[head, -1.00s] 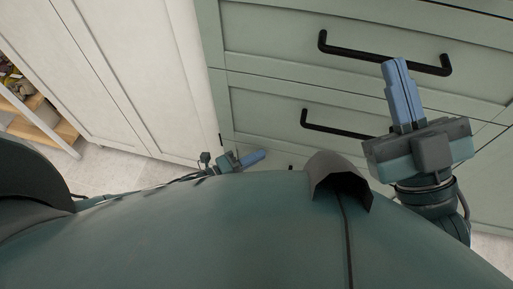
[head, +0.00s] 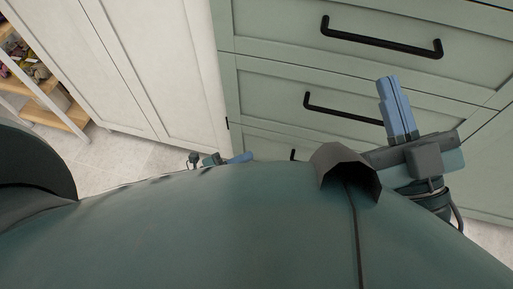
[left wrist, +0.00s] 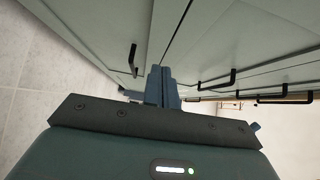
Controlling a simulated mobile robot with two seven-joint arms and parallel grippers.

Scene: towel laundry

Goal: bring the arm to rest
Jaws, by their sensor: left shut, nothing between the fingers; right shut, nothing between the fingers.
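My right gripper (head: 391,80) is at the right of the head view, in front of the pale green drawers. Its blue fingers are together, with nothing between them, and point up in the picture. My left gripper (head: 246,157) shows small at the middle of the head view, mostly hidden behind my teal body. In the left wrist view its blue fingers (left wrist: 160,72) are together and empty, pointing toward the cabinet fronts.
Pale green drawers (head: 285,90) with black handles (head: 380,42) stand ahead. A white cabinet (head: 150,70) is to the left, and a wooden shelf (head: 62,112) with small items beyond it. Pale floor tiles (head: 115,155) are bare.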

